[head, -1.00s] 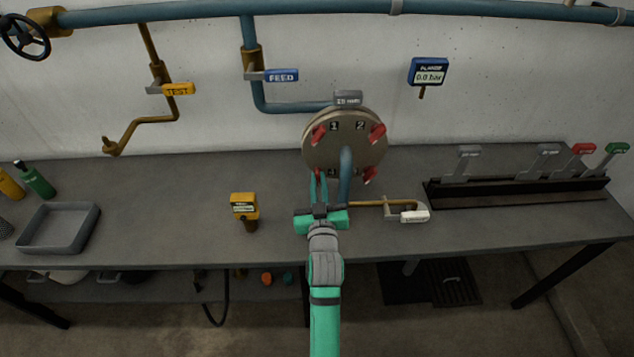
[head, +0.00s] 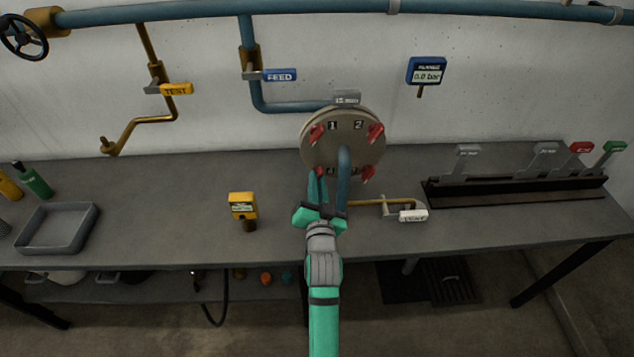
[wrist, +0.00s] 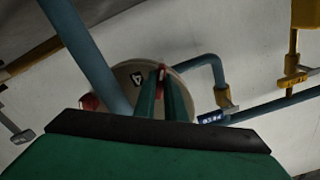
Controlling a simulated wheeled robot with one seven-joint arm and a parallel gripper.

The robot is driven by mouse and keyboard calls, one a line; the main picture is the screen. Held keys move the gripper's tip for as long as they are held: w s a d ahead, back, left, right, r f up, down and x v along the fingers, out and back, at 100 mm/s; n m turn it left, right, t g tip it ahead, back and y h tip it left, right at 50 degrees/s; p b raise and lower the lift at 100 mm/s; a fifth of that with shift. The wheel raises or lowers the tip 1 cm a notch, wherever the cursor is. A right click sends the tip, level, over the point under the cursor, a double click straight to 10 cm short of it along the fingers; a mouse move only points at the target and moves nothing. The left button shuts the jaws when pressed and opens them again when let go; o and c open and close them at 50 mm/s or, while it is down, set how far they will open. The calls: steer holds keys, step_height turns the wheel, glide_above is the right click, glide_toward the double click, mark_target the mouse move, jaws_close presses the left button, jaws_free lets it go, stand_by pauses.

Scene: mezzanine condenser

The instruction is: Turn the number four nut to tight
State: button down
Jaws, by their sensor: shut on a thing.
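The round tan cover (head: 340,118) stands upright at the back of the bench, with red nuts around its face. The labels 1 and 2 show beside the upper nuts. My gripper (head: 317,180) reaches the lower left nut (head: 320,171), which its fingers mostly hide in the head view. In the wrist view my gripper (wrist: 161,88) is shut on a red nut (wrist: 162,71) right beside the label 4 (wrist: 137,78). So the held nut is the number four nut. Its exact turn angle cannot be told.
A blue pipe (head: 344,170) runs down in front of the cover, close to the right of my fingers. A yellow device (head: 243,206) stands to the left. The bench's left middle is clear.

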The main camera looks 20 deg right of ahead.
steer(key=shift+w+a, duration=0.1)
stand_by(0.3)
steer(key=c, duration=1.8)
jaws_free()
steer(key=v, duration=1)
steer(key=shift+s+r, duration=0.1)
steer(key=shift+s, duration=0.35)
steer(key=shift+w, duration=0.15)
